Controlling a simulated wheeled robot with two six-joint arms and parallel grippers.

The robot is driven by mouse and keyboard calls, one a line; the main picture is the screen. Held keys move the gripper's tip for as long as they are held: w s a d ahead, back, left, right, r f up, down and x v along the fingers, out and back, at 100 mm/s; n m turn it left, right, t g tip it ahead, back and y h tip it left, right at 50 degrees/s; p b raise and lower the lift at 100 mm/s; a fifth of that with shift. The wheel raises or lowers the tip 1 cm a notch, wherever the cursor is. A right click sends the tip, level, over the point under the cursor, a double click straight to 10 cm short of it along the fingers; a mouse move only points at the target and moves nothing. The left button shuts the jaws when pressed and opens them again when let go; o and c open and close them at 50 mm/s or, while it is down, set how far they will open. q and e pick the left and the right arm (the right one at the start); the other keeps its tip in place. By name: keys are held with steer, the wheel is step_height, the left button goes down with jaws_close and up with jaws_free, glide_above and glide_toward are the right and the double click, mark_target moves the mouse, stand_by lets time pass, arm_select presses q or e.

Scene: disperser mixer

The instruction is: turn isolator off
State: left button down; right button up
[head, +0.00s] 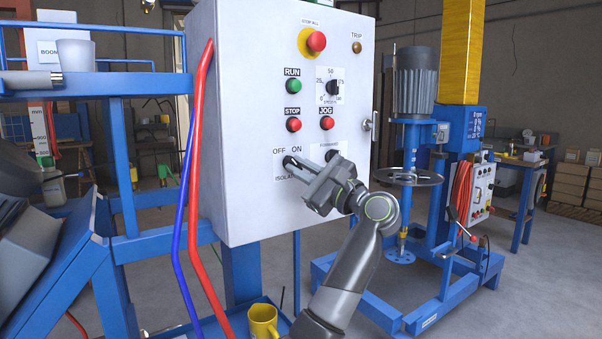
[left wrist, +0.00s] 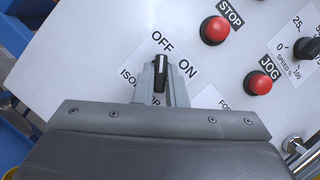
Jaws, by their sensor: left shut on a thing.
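The isolator switch (left wrist: 160,74) is a small black knob with a white line, beside the words OFF and ON. In the left wrist view its line points up towards the word OFF. My left gripper (left wrist: 161,84) has its two grey fingers on either side of the knob and is shut on it. In the head view the gripper (head: 297,168) reaches the lower left of the white control panel (head: 235,120), and its fingers partly hide the knob and the ISOLATOR label. My right gripper is not in view.
Above the isolator are the red STOP button (head: 293,125), green RUN button (head: 294,86), red JOG button (head: 326,123), speed dial (head: 332,88) and red STOP ALL button (head: 316,41). Red and blue hoses (head: 196,130) hang at the panel's left edge. A yellow mug (head: 264,320) stands below.

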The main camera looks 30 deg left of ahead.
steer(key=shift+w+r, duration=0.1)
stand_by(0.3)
arm_select(q)
steer(key=c, duration=1.5)
jaws_free()
